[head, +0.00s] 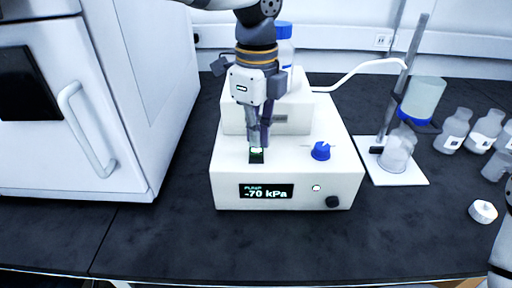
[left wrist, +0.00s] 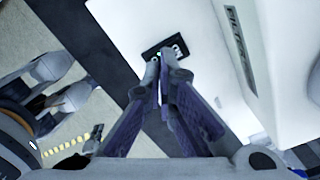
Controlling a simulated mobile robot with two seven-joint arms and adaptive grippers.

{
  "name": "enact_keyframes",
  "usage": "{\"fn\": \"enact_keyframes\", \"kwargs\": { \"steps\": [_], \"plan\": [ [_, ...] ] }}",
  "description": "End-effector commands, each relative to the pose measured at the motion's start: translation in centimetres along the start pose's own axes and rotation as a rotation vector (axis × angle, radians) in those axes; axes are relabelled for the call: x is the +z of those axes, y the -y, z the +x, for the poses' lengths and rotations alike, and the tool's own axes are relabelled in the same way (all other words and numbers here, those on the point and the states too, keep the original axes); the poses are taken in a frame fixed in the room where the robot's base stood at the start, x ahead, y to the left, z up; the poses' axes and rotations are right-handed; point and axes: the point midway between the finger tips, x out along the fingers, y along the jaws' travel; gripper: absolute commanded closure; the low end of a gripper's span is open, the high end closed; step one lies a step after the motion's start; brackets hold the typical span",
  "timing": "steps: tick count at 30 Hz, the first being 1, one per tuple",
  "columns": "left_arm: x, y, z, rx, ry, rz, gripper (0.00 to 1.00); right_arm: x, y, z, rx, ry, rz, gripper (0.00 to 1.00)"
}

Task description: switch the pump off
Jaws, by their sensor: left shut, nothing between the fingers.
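The pump (head: 229,181) is a white box with a raised back part on the dark bench. Its front display (head: 266,192) is lit and reads -70 kPa. A small black rocker switch (head: 256,156) with a green glow sits on its top, left of a blue knob (head: 320,151). My left gripper (head: 259,146) points down and is shut and empty, its fingertips at the switch. In the left wrist view the fingertips (left wrist: 163,58) cover part of the switch (left wrist: 172,47); I cannot tell whether they press it.
A white cabinet (head: 120,100) with a handle stands at left. A filter flask (head: 397,150) on a stand with a white base, joined by a white hose (head: 352,72), is at right. The bench front is clear.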

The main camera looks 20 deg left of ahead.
Motion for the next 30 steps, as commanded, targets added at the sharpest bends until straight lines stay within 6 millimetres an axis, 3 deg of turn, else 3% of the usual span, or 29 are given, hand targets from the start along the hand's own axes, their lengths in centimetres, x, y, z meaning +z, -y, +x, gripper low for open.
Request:
{"fn": "enact_keyframes", "kwargs": {
  "steps": [30],
  "plan": [
    [0.0,0.0,1.6,0.001,0.000,0.000,1.00,0.0,0.0,0.0,0.000,0.001,0.000,1.00]
  ]
}}
